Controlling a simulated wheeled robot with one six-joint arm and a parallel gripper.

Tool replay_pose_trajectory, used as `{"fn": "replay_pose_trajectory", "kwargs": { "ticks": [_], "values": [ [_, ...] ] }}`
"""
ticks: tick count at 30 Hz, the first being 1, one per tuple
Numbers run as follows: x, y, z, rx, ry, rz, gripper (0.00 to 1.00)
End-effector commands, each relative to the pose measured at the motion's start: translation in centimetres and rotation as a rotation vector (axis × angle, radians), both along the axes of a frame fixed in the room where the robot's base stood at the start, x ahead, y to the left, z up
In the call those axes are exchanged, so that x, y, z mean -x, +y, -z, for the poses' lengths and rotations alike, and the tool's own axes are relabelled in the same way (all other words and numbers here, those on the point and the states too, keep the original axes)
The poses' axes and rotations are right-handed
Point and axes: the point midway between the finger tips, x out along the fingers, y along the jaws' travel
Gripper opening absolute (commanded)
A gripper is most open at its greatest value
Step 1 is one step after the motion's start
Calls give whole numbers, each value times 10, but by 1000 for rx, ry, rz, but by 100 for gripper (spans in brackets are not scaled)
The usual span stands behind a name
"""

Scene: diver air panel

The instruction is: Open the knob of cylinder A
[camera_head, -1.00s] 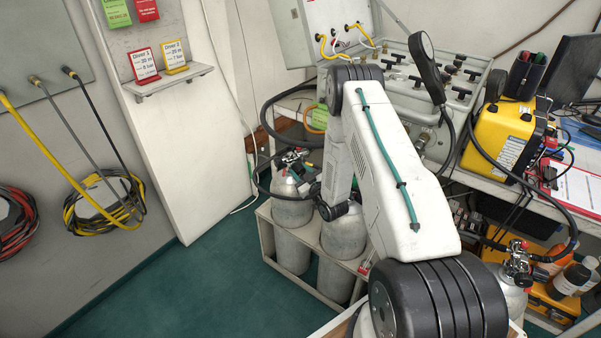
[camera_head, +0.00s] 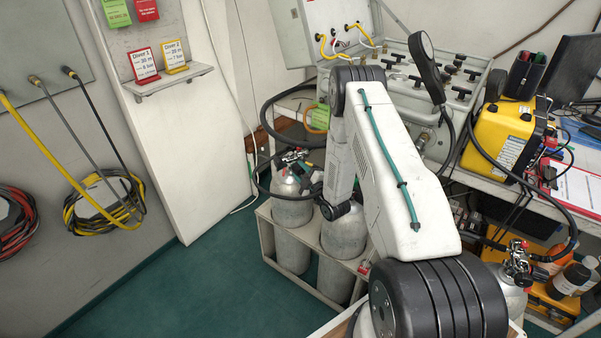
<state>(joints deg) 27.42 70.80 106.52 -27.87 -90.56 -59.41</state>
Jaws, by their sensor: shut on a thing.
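Two grey cylinders stand in a white rack (camera_head: 268,232) at the middle of the head view, a left one (camera_head: 291,212) and a right one (camera_head: 345,238). No letter is readable on them, so I cannot tell which is A. The left cylinder has a dark valve with a red part (camera_head: 293,156) on top. My gripper (camera_head: 309,180), small and dark, is beside that valve at the end of my arm. It is shut on what appears to be the left cylinder's knob. The knob and fingertips are too small and partly covered to make out clearly.
A grey valve panel (camera_head: 470,85) stands on the bench behind my arm. A yellow case (camera_head: 497,140) sits to its right. Another cylinder with a valve (camera_head: 518,262) stands at lower right. A black hose (camera_head: 268,120) loops near the left cylinder. The green floor (camera_head: 190,290) at left is clear.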

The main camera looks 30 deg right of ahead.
Motion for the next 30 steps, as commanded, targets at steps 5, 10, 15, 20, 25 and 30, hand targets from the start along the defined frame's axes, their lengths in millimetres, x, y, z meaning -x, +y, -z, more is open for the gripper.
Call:
{"fn": "replay_pose_trajectory", "kwargs": {
  "ticks": [5,10,15,20,25,30],
  "values": [
    [1,-1,1,42,2,3,14],
    [1,-1,1,56,3,2,14],
    [1,-1,1,57,3,2,14],
    [1,-1,1,57,3,2,14],
    [1,0,1,57,2,1,59],
    [0,0,0,57,1,1,59]
  ]
}}
